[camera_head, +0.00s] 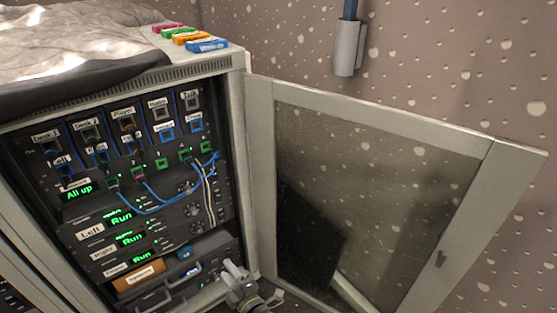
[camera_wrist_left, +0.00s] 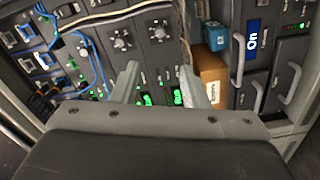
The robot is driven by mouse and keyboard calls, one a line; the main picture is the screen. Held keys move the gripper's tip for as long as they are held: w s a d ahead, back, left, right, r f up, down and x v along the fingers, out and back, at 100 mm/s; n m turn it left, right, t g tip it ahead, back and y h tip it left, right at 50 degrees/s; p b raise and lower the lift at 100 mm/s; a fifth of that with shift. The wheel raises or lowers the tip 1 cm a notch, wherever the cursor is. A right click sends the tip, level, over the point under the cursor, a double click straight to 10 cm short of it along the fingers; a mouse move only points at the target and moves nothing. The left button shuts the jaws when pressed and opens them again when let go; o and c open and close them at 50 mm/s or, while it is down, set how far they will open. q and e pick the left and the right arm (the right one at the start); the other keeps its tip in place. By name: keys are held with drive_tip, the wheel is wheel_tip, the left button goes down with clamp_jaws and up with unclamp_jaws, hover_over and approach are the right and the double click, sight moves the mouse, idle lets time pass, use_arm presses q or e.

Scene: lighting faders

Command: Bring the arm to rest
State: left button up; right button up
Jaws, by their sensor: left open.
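My left gripper (camera_head: 241,284) is at the bottom of the head view, in front of the lower right part of the open equipment rack (camera_head: 236,110). In the left wrist view its two pale fingers (camera_wrist_left: 160,85) stand apart with nothing between them. Beyond them is the rack's front, with knobs, green lit displays and blue cables. I cannot tell whether the fingers touch the rack. My right gripper is not in view.
The rack's glazed door (camera_head: 470,220) stands wide open to the right, close to my left gripper. Blue patch cables (camera_head: 160,209) hang across the panels. An orange-brown box (camera_wrist_left: 208,77) and drawer handles (camera_wrist_left: 292,84) are near the fingers. Crumpled plastic sheeting (camera_head: 70,40) lies on top.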

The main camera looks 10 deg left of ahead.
use_arm(q)
drive_tip(key=s+r+m+g+h, duration=0.3)
drive_tip(key=s+m+g+h, duration=0.5)
drive_tip(key=s+m+h, duration=1.25)
drive_tip(key=s+a+f+m+g+y+p, duration=0.15)
drive_tip(key=s+a+f+y+p, duration=0.25)
drive_tip(key=s+f+y+p, duration=0.55)
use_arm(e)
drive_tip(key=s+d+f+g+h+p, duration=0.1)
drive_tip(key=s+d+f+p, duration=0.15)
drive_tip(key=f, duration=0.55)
use_arm(q)
drive_tip(key=s+a+m+g+h+p, duration=0.1)
drive_tip(key=s+p, duration=1.1)
drive_tip(key=shift+s+a+f+m+h, duration=0.3)
drive_tip(key=shift+a+f, duration=0.05)
drive_tip(key=shift+a, duration=0.05)
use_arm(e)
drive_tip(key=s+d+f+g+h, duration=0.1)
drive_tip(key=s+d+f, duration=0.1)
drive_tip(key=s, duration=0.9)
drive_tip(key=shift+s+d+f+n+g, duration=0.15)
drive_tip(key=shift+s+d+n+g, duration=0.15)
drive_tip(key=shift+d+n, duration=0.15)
